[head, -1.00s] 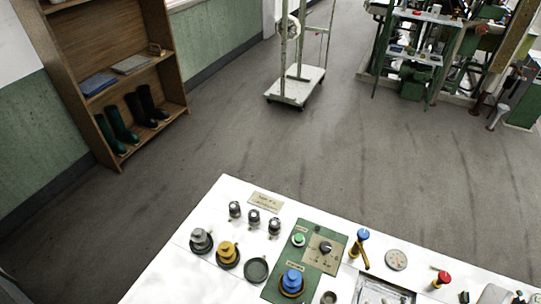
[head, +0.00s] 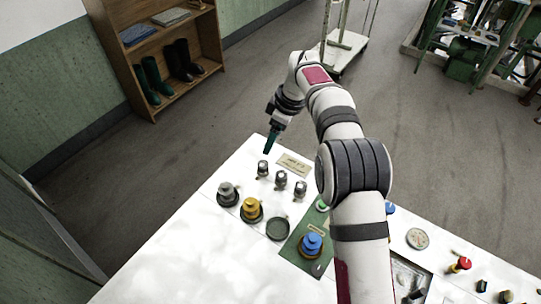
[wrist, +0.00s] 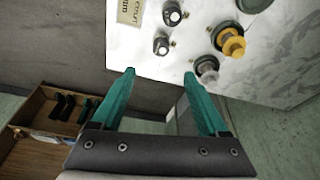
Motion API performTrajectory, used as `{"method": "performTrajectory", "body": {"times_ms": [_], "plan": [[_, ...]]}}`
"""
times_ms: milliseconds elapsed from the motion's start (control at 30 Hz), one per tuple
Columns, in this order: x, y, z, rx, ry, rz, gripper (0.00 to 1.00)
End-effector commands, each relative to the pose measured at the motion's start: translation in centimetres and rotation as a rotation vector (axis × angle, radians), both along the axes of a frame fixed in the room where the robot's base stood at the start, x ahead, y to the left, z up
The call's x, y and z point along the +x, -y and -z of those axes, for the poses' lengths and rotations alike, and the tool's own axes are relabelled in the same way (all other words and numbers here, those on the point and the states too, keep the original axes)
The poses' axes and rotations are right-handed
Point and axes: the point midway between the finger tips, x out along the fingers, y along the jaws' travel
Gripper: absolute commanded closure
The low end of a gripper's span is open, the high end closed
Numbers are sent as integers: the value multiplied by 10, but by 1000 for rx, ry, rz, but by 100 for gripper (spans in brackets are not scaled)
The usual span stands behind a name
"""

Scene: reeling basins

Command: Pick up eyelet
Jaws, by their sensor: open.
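Three small grey metal pieces with dark bases, perhaps the eyelets, stand in a slanting row on the white table: a left one (head: 262,168), a middle one (head: 281,180) and a right one (head: 299,189). Which is the task's eyelet I cannot tell. My gripper (head: 270,144) hangs above the table's far-left edge, just beyond the left piece. In the wrist view, its teal fingers (wrist: 159,74) are apart with nothing between them. One grey piece (wrist: 161,45) shows just ahead of the fingertips there, and another (wrist: 172,13) beyond it.
A label card (head: 293,164) lies beside the row. Nearby stand a grey stepped piece (head: 228,194), a yellow one (head: 251,209), a dark round dish (head: 278,229) and a green panel with a blue knob (head: 311,244). My arm hides part of the panel. The table's near-left area is clear.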

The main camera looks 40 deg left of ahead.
Motion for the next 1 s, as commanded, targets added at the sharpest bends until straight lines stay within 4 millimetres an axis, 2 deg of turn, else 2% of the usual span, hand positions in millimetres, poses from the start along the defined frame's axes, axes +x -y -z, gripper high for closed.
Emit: {"method": "performTrajectory", "body": {"times_ms": [33,100,200,367,533,633,833,867,1000], "plan": [[-2,-3,16,-4,-4,1,23],[-2,-8,35,-3,-3,1,23],[-3,-14,56,-1,-2,4,23],[-4,-19,76,-1,-1,4,23],[-7,-25,110,-1,-1,6,23],[-8,-28,119,0,-1,6,23],[-8,-28,120,0,0,6,23],[-8,-28,120,0,0,6,27],[-8,-28,120,0,0,6,52]]}}
